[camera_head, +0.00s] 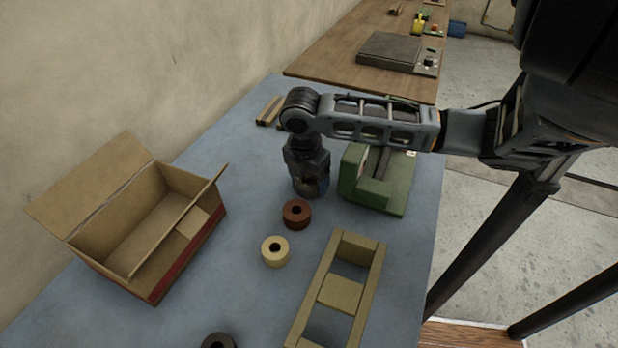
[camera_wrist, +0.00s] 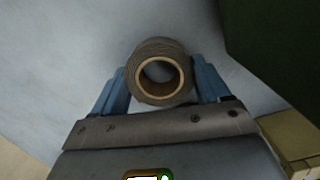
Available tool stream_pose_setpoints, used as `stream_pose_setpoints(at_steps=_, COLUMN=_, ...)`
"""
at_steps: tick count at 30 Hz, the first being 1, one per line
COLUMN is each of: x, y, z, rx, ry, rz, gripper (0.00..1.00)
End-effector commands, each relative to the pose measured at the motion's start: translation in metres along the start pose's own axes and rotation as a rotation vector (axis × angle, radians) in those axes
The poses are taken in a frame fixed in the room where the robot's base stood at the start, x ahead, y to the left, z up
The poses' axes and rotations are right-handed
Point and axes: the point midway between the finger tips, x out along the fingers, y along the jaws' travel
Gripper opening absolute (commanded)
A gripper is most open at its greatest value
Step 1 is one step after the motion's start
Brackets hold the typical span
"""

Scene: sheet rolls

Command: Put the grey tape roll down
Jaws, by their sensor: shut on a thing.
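The grey tape roll (camera_wrist: 147,50), a grey-brown ring with a tan inner core, shows in the wrist view between the two blue fingers of my gripper (camera_wrist: 161,74). The fingers are shut on it from both sides. In the head view my gripper (camera_head: 309,186) points down over the blue table (camera_head: 235,175), left of the green machine. The roll is mostly hidden there by the gripper. I cannot tell whether the roll touches the tabletop.
A red-brown roll (camera_head: 299,222) stands just below the gripper, with a cream roll (camera_head: 276,260) and a dark roll (camera_head: 213,344) nearer. A green machine (camera_head: 372,190) is close on the right. A wooden rack (camera_head: 372,268) and an open cardboard box (camera_head: 115,272) flank the rolls.

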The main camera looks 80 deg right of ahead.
Motion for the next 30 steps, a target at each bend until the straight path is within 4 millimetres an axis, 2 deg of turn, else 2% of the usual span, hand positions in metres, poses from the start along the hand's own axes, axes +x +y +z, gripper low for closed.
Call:
stream_pose_setpoints(at_steps=7, x=0.003, y=0.000, z=0.000, rx=-0.001, ry=0.000, rz=0.000, gripper=0.45)
stream_pose_setpoints(at_steps=8, x=0.003, y=0.000, z=0.000, rx=-0.001, ry=0.000, rz=-0.001, gripper=0.77)
stream_pose_setpoints(at_steps=15, x=0.002, y=0.000, z=0.000, rx=0.000, ry=0.000, rz=-0.001, gripper=0.99)
stream_pose_setpoints(at_steps=25, x=-0.003, y=0.000, z=0.001, rx=0.000, ry=0.000, rz=0.000, gripper=1.00)
stream_pose_setpoints(at_steps=30, x=-0.027, y=0.001, z=0.001, rx=-0.003, ry=-0.002, rz=0.002, gripper=1.00)
